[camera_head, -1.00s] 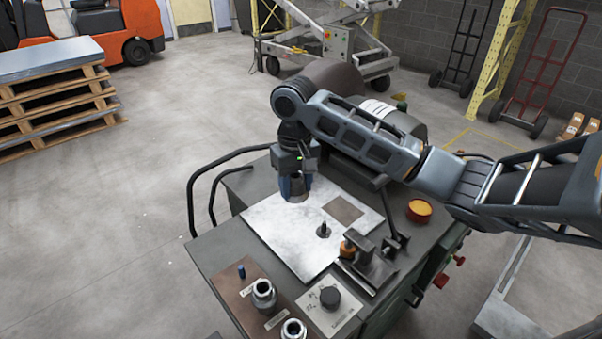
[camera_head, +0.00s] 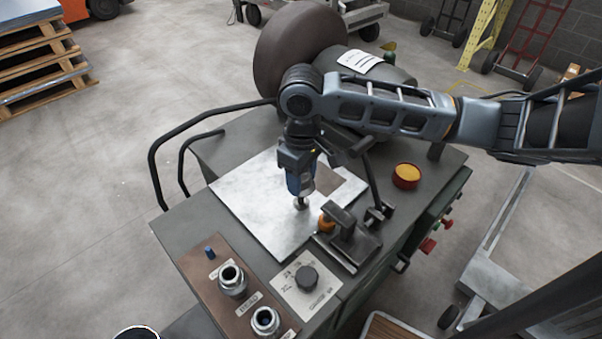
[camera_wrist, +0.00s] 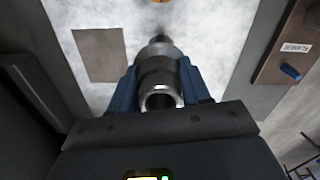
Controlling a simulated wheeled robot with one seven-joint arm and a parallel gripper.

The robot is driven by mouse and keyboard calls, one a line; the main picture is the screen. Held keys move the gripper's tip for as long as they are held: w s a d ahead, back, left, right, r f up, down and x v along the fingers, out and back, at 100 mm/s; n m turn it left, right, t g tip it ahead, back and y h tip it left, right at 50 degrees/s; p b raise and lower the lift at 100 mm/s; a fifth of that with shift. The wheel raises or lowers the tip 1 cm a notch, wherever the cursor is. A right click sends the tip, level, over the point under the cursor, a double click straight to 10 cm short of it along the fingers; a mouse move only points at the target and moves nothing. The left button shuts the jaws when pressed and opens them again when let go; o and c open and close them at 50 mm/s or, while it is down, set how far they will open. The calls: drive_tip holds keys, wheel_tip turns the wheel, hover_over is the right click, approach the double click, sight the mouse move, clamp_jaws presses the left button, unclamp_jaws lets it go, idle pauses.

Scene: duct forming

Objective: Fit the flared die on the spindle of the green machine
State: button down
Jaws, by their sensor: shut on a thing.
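My gripper (camera_head: 301,188) has blue fingers and points down over the bright metal plate on top of the green machine (camera_head: 205,218). It is shut on a grey metal die (camera_wrist: 160,80), which shows its open bore in the wrist view. In the head view the die's lower end (camera_head: 301,204) is just below the fingers. A dark narrow tip (camera_wrist: 158,38) shows past the die's far end in the wrist view, where the spindle stands. I cannot tell whether the die is around the spindle or only above it.
A brown board (camera_head: 205,284) at the front holds two metal dies (camera_head: 232,280) (camera_head: 265,321) and a bare blue peg (camera_head: 210,252). A dark clamp block (camera_head: 347,240) with an orange knob (camera_head: 327,222) stands close right of my gripper. A dial (camera_head: 307,278) and orange button (camera_head: 406,175) are nearby.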

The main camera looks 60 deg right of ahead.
drive_tip(key=shift+f+b, duration=1.45)
drive_tip(key=shift+f, duration=1.15)
drive_tip(key=shift+f, duration=0.3)
drive_tip(key=shift+c, duration=2.2)
unclamp_jaws()
drive_tip(key=shift+r, duration=3.9)
drive_tip(key=shift+a, duration=0.1)
